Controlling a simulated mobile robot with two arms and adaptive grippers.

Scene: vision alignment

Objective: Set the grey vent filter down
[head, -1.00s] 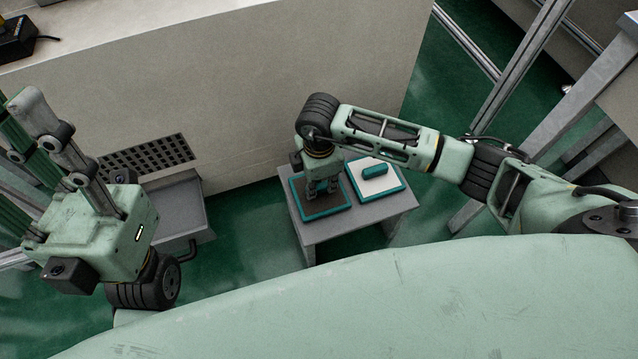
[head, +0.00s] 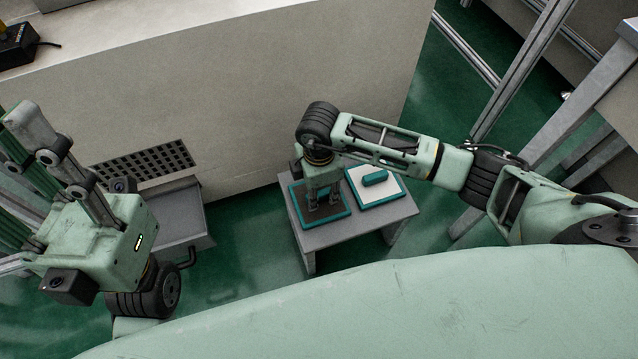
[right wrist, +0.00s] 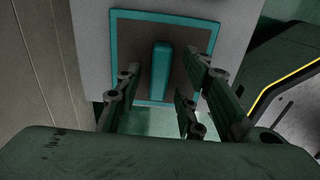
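The grey vent filter (head: 336,217) is a flat dark grey-brown panel with a teal frame. It lies flat on the left part of a small grey table. In the right wrist view its teal bar handle (right wrist: 161,72) stands between my right fingers, with a gap on both sides. My right gripper (head: 325,203) is open, pointing down over the filter; it also shows in the right wrist view (right wrist: 165,85). My left gripper (head: 40,150) is raised at the left edge, far from the filter; its fingertips are not clear.
A second panel, white with a teal frame (head: 397,197) and teal handle (head: 375,179), lies on the right of the small table (head: 318,241). A large beige cabinet (head: 250,90) with a vent grille (head: 145,163) stands behind. A grey tray (head: 180,212) projects at its left.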

